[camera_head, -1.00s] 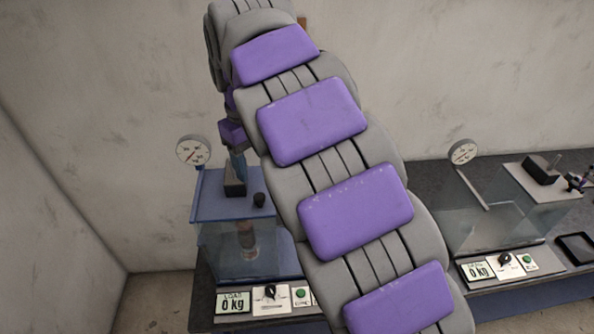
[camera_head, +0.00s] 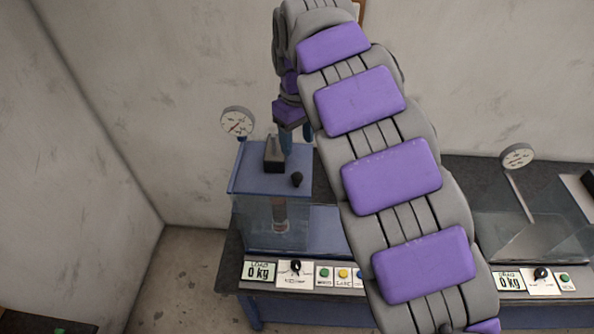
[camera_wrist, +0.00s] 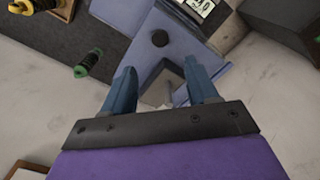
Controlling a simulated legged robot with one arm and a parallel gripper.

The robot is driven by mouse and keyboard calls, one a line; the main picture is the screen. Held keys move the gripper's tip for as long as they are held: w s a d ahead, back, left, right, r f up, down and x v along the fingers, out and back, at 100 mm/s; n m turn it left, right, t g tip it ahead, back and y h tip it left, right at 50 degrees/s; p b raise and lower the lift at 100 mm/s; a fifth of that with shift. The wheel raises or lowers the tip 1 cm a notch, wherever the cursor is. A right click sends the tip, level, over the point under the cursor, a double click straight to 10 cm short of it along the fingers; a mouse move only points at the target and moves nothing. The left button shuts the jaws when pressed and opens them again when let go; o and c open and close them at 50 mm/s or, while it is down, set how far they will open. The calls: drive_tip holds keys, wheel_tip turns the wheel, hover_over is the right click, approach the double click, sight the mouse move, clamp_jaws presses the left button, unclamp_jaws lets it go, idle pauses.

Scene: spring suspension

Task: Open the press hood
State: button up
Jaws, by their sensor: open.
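The left press hood is a clear box with a blue top (camera_head: 245,182), and it stands on the dark bench. A black knob (camera_head: 297,179) sits at the top's front right, and a black block (camera_head: 274,156) stands farther back. A spring (camera_head: 280,215) shows inside through the clear wall. My gripper (camera_head: 297,140) is above the back of the top, partly hidden by my arm. In the wrist view, my gripper's blue fingers (camera_wrist: 162,78) are apart with nothing held between them. The knob (camera_wrist: 159,39) shows beyond the fingertips, apart from them.
A gauge (camera_head: 238,121) stands behind the hood's left side. A load display (camera_head: 259,271), a dial switch and coloured buttons line the bench front. A second clear hood (camera_head: 530,225) with a gauge is at the right. Walls close the left and back.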

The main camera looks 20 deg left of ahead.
sight(298, 176)
wheel_tip(298, 176, down, 12)
drive_tip(key=shift+r+p, duration=0.15)
drive_tip(key=shift+p, duration=0.15)
clamp_jaws()
idle(0.6)
